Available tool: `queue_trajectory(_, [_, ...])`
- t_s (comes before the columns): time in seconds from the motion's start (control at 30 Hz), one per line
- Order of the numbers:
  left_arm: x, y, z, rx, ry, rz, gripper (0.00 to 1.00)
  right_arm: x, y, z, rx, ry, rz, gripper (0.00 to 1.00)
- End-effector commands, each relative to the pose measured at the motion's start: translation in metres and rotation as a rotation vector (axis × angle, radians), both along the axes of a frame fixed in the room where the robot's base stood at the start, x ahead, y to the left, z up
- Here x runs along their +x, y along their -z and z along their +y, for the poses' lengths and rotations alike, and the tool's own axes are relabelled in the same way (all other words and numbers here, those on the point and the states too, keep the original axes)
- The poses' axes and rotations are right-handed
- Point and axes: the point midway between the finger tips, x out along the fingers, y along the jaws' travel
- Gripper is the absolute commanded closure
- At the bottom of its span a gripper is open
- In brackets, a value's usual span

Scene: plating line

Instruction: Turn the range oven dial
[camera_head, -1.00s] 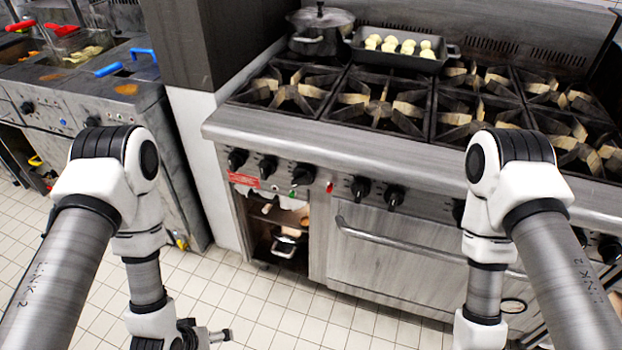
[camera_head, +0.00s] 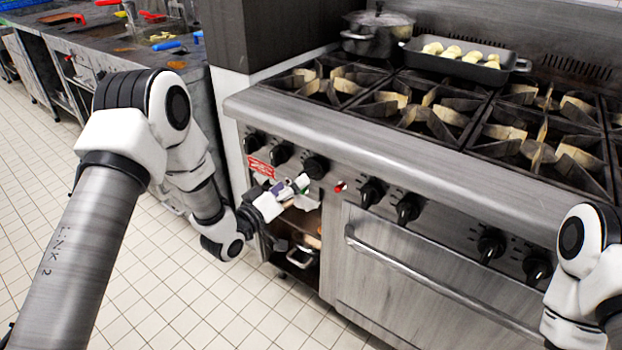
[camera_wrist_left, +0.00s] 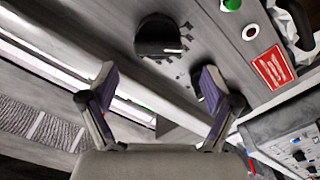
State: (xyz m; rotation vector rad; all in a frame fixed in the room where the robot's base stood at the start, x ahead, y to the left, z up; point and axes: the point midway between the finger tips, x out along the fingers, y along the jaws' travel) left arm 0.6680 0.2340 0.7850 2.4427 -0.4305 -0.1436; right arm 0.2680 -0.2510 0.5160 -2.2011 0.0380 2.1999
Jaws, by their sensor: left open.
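The range (camera_head: 300,125) has a row of black dials along its steel front panel. One dial (camera_head: 316,166) is right beside my left gripper (camera_head: 292,187), which is raised to the panel just left of and below it. Other dials, such as this one (camera_head: 372,192), sit further right; I cannot tell which is the oven dial. In the left wrist view my left gripper (camera_wrist_left: 158,85) is open and empty. A black dial (camera_wrist_left: 158,36) with a white mark lies ahead of the gap between its fingers, apart from them. Another dial is partly hidden behind the right-hand finger. My right gripper is out of view.
A red label (camera_head: 261,168) and a red light (camera_head: 340,186) are on the panel. The oven door handle (camera_head: 430,285) sticks out below. A lidded pot (camera_head: 377,35) and a tray of pale pieces (camera_head: 465,70) stand on top. Tiled floor (camera_head: 190,300) is clear.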

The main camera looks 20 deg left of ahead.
Motion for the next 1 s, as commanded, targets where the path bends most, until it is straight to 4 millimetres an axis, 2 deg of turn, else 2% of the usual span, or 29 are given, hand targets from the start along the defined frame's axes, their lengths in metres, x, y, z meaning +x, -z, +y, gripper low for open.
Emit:
queue_trajectory(0.3, [0.053, 0.000, -0.021, 0.001, 0.001, 0.000, 0.12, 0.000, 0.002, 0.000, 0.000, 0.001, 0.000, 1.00])
queue_trajectory(0.4, [0.060, 0.000, -0.023, 0.001, 0.001, 0.001, 0.12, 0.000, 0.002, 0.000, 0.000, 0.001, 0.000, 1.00])
queue_trajectory(0.6, [0.061, 0.000, -0.023, 0.001, 0.001, 0.001, 0.12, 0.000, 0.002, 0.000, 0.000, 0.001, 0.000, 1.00])
queue_trajectory(0.63, [0.061, 0.000, -0.023, 0.001, 0.000, 0.002, 0.16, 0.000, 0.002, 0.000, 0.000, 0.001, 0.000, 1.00])
queue_trajectory(0.77, [0.061, 0.000, -0.023, 0.001, 0.000, 0.002, 0.62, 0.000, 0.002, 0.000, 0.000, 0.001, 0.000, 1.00])
queue_trajectory(0.8, [0.061, 0.000, -0.023, 0.001, 0.000, 0.002, 0.69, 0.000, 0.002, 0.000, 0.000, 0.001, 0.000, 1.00])
queue_trajectory(1.0, [0.061, 0.000, -0.023, 0.003, 0.000, 0.001, 0.69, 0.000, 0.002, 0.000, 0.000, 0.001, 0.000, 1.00])
